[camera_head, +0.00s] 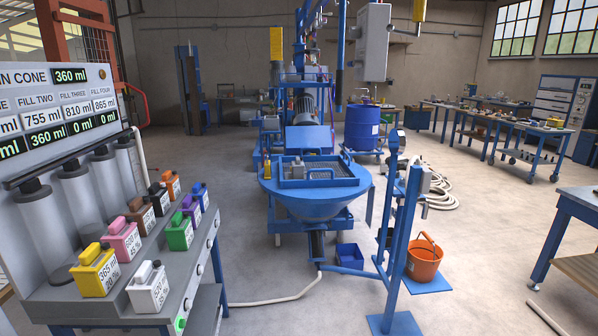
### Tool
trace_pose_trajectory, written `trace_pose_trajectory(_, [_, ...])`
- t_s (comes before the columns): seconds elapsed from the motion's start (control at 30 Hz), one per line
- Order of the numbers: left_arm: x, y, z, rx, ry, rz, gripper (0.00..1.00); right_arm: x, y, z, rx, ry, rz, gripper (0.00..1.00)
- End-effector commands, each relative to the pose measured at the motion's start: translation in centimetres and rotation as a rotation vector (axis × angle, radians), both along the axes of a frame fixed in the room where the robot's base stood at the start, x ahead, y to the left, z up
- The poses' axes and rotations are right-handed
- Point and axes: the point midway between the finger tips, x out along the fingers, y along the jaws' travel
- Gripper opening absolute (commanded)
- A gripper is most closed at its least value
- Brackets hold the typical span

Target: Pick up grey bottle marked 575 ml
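Neither of my grippers shows in the head view.
Pink (120,240), green (179,234), brown (140,214), purple (191,209), black (159,199), blue (201,194) and orange (172,185) bottles stand close behind. A blue mixer hopper (315,203) and orange bucket (424,260) stand right. Open floor lies between bench and hopper.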

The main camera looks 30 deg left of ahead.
Motion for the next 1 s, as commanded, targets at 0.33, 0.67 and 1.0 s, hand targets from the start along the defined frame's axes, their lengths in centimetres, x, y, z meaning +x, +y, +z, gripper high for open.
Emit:
trace_pose_trajectory(0.33, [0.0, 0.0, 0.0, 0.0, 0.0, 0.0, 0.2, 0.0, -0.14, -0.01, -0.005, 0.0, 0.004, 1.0])
trace_pose_trajectory(0.67, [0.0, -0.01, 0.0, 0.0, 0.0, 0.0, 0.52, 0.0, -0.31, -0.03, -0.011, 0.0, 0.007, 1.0])
trace_pose_trajectory(1.0, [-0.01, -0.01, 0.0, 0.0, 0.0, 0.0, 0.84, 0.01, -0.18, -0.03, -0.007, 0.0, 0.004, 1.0])
